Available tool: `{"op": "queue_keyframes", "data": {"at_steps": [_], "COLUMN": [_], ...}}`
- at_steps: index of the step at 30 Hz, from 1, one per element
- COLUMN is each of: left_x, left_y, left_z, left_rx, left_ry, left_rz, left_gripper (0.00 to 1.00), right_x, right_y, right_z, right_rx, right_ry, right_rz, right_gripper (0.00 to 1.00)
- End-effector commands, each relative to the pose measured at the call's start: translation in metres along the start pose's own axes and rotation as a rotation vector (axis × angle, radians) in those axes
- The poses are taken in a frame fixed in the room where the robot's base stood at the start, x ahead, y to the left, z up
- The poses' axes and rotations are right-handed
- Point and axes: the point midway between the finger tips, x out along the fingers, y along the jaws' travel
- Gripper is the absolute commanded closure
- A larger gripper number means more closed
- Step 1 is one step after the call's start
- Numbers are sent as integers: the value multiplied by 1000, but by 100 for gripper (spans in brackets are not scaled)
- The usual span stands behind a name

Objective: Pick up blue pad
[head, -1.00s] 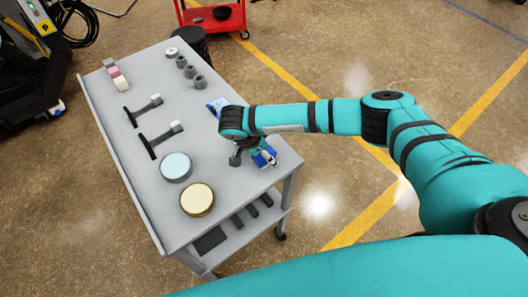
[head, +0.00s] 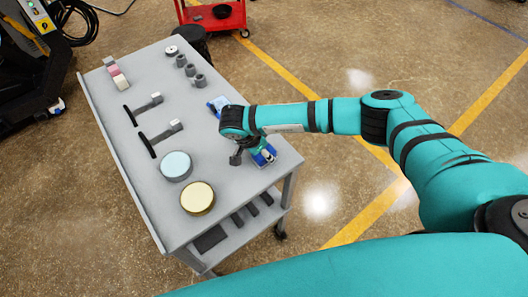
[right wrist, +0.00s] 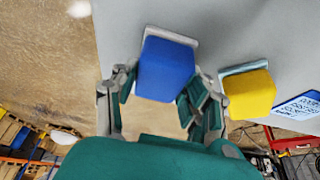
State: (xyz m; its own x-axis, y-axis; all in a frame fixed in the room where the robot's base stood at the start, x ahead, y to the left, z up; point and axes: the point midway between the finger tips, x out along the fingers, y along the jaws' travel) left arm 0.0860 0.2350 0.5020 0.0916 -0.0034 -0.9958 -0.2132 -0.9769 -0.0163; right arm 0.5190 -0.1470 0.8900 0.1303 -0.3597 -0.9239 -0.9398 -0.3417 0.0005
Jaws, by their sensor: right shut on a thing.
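The blue pad (right wrist: 167,69) has a pale grey plate along its far edge. In the right wrist view it sits between the two fingers of my right gripper (right wrist: 162,98), which is shut on it. In the head view the blue pad (head: 263,157) shows under my right gripper (head: 263,152), near the right edge of the grey table (head: 235,180). The gripper partly hides it, and I cannot tell whether it touches the tabletop. My left gripper is not in view.
A yellow pad (right wrist: 249,94) is beside the blue one in the right wrist view. A blue-and-white item (head: 218,104) lies farther back. Round blue (head: 176,166) and yellow (head: 197,198) discs, dark-handled tools and grey cylinders stand on the table. Its front middle is clear.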

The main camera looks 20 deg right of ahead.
Motion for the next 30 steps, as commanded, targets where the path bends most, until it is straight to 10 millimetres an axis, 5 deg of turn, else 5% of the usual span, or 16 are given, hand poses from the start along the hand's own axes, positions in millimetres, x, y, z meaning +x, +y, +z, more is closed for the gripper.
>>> {"op": "queue_keyframes", "data": {"at_steps": [11, 24, 30], "left_x": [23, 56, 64], "left_y": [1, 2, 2], "left_z": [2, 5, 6], "left_rx": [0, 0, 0], "left_ry": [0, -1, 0], "left_rz": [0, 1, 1], "left_gripper": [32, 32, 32], "right_x": [-32, -59, -71], "right_y": [-2, 97, 126], "right_z": [-14, 36, 50], "right_rx": [2, -6, -3], "right_ry": [1, -1, -1], "right_rz": [-7, -3, -2], "right_gripper": [88, 88, 88]}}
